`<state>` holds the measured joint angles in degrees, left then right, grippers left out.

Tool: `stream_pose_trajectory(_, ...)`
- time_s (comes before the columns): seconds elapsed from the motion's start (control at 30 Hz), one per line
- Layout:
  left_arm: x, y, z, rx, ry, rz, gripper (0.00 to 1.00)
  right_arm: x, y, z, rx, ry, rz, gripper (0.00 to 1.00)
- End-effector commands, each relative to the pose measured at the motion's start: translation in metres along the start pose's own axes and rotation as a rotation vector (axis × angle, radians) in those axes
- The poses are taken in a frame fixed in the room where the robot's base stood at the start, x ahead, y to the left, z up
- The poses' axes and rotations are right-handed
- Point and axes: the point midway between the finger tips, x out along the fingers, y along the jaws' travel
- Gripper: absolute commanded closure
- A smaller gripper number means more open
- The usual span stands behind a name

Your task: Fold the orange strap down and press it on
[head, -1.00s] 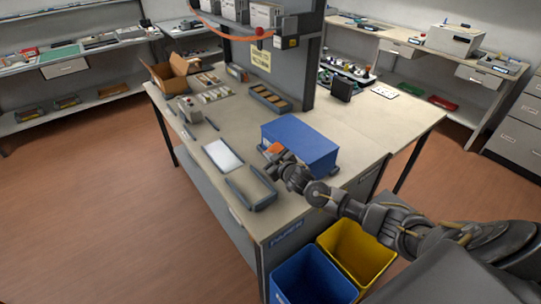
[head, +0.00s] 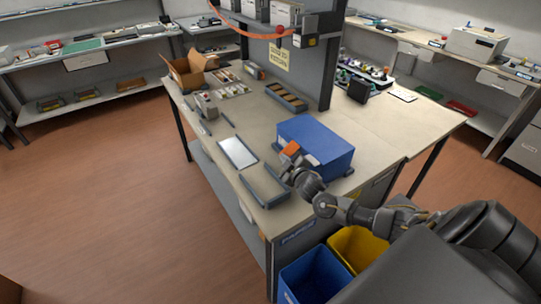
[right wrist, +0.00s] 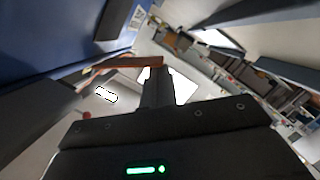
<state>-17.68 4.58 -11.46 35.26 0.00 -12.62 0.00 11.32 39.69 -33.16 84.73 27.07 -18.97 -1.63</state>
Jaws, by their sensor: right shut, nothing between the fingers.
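A blue box (head: 318,142) sits near the front corner of the workbench. An orange strap (head: 291,149) shows at the box's left front end and sticks out from it. In the right wrist view the strap (right wrist: 128,63) is a thin orange band just beyond my fingers, beside the blue box wall (right wrist: 50,38). My right gripper (head: 291,166) is at that end of the box, close to the strap. Its fingers (right wrist: 157,88) are shut and empty. I cannot tell whether they touch the strap. My left gripper is not in view.
A grey bracket-like holder (head: 264,185) and a white sheet in a tray (head: 238,153) lie left of the box on the workbench (head: 222,177). An open cardboard box (head: 188,70) stands at the back. Blue (head: 313,277) and yellow (head: 358,246) bins stand below the edge.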

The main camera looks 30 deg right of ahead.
Motion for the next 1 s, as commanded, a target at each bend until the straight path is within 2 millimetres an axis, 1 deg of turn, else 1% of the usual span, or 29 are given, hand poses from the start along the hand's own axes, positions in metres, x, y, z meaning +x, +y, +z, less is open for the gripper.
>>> stream_pose_trajectory(0.27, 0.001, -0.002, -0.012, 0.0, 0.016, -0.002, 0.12, 0.001, -0.002, -0.002, 0.001, 0.003, -0.002, 1.0)
stream_pose_trajectory(0.37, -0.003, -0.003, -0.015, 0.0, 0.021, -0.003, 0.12, 0.0, -0.001, -0.005, 0.001, 0.003, -0.003, 1.0)
stream_pose_trajectory(0.47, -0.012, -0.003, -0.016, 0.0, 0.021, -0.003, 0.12, -0.002, 0.002, -0.015, 0.002, 0.004, -0.003, 1.0)
stream_pose_trajectory(0.57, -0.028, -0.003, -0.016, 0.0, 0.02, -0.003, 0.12, -0.005, 0.007, -0.031, 0.004, 0.005, -0.003, 1.0)
stream_pose_trajectory(0.67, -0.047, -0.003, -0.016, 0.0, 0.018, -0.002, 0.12, -0.01, 0.011, -0.051, 0.005, 0.005, -0.004, 1.0)
stream_pose_trajectory(0.7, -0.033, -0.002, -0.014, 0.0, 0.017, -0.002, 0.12, -0.018, 0.002, -0.039, 0.0, 0.003, -0.007, 1.0)
stream_pose_trajectory(0.73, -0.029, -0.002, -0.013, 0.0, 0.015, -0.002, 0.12, -0.025, 0.001, -0.038, 0.001, 0.004, -0.008, 1.0)
stream_pose_trajectory(0.9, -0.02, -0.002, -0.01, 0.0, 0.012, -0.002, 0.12, -0.061, 0.003, -0.038, 0.001, 0.005, -0.007, 1.0)
stream_pose_trajectory(1.0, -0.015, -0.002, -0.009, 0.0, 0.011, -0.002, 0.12, -0.079, 0.004, -0.038, 0.0, 0.005, -0.007, 1.0)
